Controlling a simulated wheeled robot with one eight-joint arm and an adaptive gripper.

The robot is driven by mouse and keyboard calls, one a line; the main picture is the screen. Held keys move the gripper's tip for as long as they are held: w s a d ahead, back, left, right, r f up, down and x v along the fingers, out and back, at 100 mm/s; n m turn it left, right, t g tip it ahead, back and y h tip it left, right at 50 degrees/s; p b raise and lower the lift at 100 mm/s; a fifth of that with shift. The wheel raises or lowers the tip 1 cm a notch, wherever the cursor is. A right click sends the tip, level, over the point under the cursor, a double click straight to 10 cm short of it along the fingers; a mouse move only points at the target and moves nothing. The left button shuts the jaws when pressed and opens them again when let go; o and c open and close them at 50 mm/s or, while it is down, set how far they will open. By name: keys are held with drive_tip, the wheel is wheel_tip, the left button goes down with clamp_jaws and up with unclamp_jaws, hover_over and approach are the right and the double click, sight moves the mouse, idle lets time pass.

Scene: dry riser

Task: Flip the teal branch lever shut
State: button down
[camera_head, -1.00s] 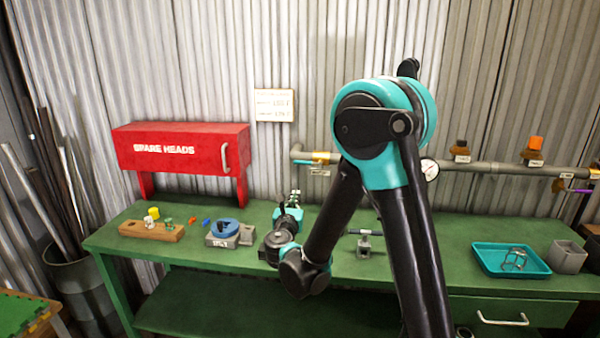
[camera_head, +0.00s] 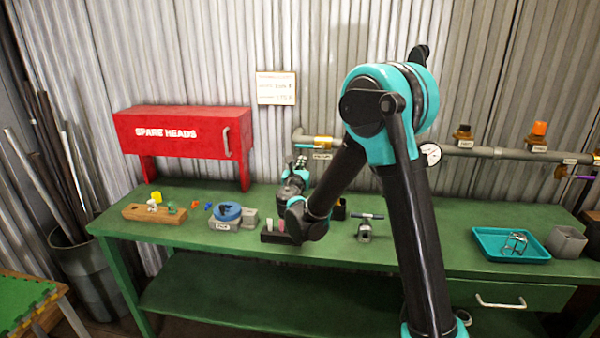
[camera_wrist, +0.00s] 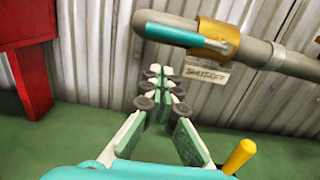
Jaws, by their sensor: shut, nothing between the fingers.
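The teal lever (camera_wrist: 185,34) shows in the wrist view, lying roughly along the grey pipe on a brass valve body (camera_wrist: 218,38). A small tag (camera_wrist: 208,74) hangs below it. In the head view the brass valve (camera_head: 322,142) is small, at the pipe's left end, and the lever is hard to make out. My gripper (camera_wrist: 163,74) is shut and empty, its fingertips below the lever and apart from it in the picture. In the head view my gripper (camera_head: 301,162) is raised above the bench, just left of and below the valve.
A red spare-heads box (camera_head: 185,142) stands left of my gripper. The green bench (camera_head: 420,245) holds a wooden block (camera_head: 153,213), a blue round part (camera_head: 228,211), a small clamp-like fixture (camera_head: 365,232) and a teal tray (camera_head: 484,247). A gauge (camera_head: 430,154) sits on the pipe.

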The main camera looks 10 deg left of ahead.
sight(302, 147)
drive_tip(key=shift+w+r, duration=0.2)
drive_tip(key=shift+r, duration=1.05)
drive_tip(key=shift+r+m, duration=0.4)
drive_tip(key=shift+m, duration=0.3)
drive_tip(key=shift+a+r+m, duration=0.15)
drive_tip(key=shift+r+m, duration=0.6)
drive_tip(key=shift+m, duration=0.45)
drive_tip(key=d+r+m+h, duration=0.1)
drive_tip(key=d+r+m, duration=0.4)
drive_tip(key=m, duration=0.8)
drive_tip(key=shift+r+m+g, duration=0.3)
drive_tip(key=shift+r+m, duration=0.1)
drive_tip(key=shift+r, duration=0.55)
drive_tip(key=shift+s+d, duration=0.1)
drive_tip(key=shift+d, duration=0.1)
